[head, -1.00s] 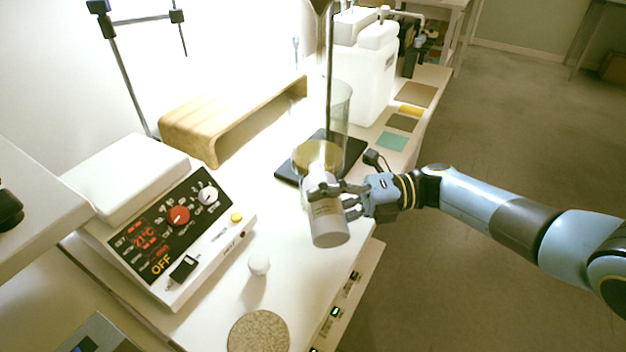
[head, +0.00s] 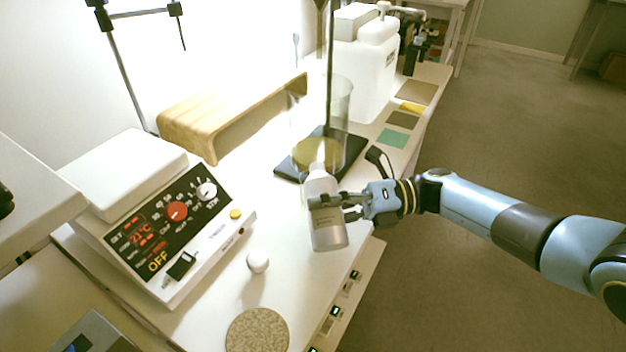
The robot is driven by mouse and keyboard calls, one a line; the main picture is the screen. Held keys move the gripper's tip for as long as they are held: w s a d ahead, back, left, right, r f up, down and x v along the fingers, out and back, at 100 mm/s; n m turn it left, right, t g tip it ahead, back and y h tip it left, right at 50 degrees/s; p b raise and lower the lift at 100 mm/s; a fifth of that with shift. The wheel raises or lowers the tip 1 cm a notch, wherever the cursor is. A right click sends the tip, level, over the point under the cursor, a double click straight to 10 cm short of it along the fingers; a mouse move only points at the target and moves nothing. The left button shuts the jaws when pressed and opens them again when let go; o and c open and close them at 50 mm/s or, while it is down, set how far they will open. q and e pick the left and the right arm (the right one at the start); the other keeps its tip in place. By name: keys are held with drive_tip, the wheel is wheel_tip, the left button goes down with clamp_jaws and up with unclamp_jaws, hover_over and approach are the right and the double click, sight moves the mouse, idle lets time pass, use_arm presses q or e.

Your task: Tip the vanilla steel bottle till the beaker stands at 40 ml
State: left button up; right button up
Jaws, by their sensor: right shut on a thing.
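The steel bottle (head: 328,226), pale grey with a small printed label, is held in my right gripper (head: 330,201). The gripper is shut around its upper body. The bottle leans, with its neck toward the clear glass beaker (head: 343,98) behind it and its base toward me. The beaker stands on a black stand base (head: 350,150) and holds yellowish liquid (head: 309,152). The bottle's neck overlaps the beaker in the picture, and I see no clear stream. Graduation marks are too faint to read. My left gripper is out of view.
A white stopper (head: 258,262) and a round cork mat (head: 257,332) are on the near bench. A hotplate-like control box (head: 165,235) is at left, a wooden riser (head: 190,125) behind. A white jug (head: 365,75) stands at the back. The floor lies open at right.

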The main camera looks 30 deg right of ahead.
sight(335, 189)
drive_tip(key=shift+r, duration=0.1)
drive_tip(key=shift+w+d+r+n, duration=0.1)
drive_tip(key=shift+w+r+n, duration=0.15)
drive_tip(key=shift+n, duration=0.25)
drive_tip(key=shift+w+d+r+n, duration=0.1)
drive_tip(key=shift+r+n, duration=0.2)
drive_tip(key=shift+n, duration=0.2)
drive_tip(key=n, duration=0.1)
drive_tip(key=r+n, duration=0.1)
drive_tip(key=n, duration=0.1)
drive_tip(key=shift+w+d+r, duration=0.1)
drive_tip(key=shift+w+r, duration=0.2)
drive_tip(key=shift+w, duration=0.1)
drive_tip(key=f+n+b, duration=0.1)
drive_tip(key=n, duration=0.1)
drive_tip(key=s+f+n+b, duration=0.1)
drive_tip(key=b, duration=0.1)
drive_tip(key=shift+a+f+n, duration=0.2)
drive_tip(key=shift+f+n, duration=0.05)
drive_tip(key=shift+n, duration=0.15)
drive_tip(key=shift+s+f+n+b, duration=0.1)
drive_tip(key=shift+f+n+b, duration=0.25)
drive_tip(key=shift+n, duration=0.25)
drive_tip(key=shift+s+n+b, duration=0.1)
drive_tip(key=shift+n+b, duration=0.2)
drive_tip(key=shift+n, duration=0.2)
drive_tip(key=shift+r, duration=0.1)
